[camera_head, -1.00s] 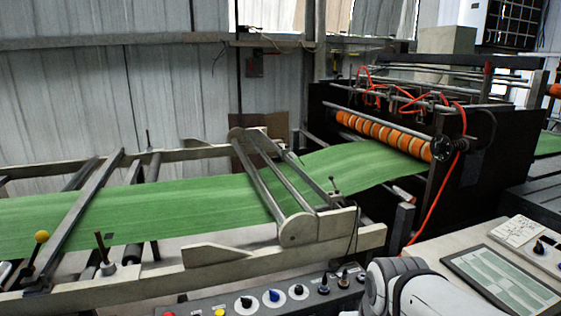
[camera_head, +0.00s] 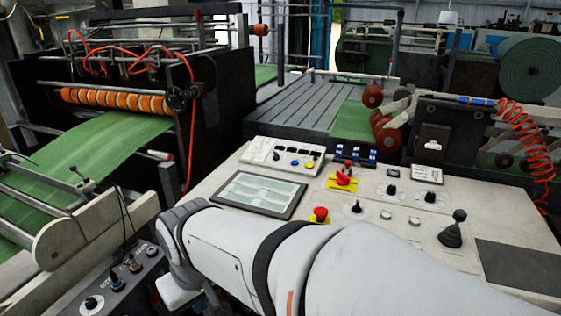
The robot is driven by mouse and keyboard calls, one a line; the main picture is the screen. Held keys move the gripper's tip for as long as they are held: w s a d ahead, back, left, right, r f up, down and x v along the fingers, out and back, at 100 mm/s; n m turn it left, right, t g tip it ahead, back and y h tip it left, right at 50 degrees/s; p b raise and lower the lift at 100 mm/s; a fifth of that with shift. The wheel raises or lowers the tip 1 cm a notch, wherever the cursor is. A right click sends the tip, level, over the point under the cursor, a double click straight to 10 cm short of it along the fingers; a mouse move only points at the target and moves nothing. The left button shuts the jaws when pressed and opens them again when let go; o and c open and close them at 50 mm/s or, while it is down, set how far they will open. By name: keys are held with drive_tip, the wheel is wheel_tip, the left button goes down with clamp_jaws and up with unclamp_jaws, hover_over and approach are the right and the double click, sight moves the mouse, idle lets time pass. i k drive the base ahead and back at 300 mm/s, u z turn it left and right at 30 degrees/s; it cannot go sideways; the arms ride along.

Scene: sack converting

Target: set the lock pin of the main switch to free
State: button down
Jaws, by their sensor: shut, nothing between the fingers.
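A red rotary handle on a yellow plate, which looks like the main switch (camera_head: 343,179), sits on the pale control desk (camera_head: 390,236), beyond my arm. A small red part stands up at its back edge; whether this is the lock pin, and how it is set, is too small to tell. My white arm crosses the lower middle of the view, and its wrist bends down at the left end of the desk. My gripper's fingers do not show; they are hidden below the arm or out of frame.
The desk also carries a red mushroom button (camera_head: 319,214), a screen (camera_head: 259,193), a button box (camera_head: 284,156), blue switches (camera_head: 356,154), black knobs and a black joystick (camera_head: 455,232). A knob panel (camera_head: 110,284) is at lower left. Machines with green web stand behind.

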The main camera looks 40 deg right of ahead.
sight(348, 164)
drive_tip(key=z, duration=2.2)
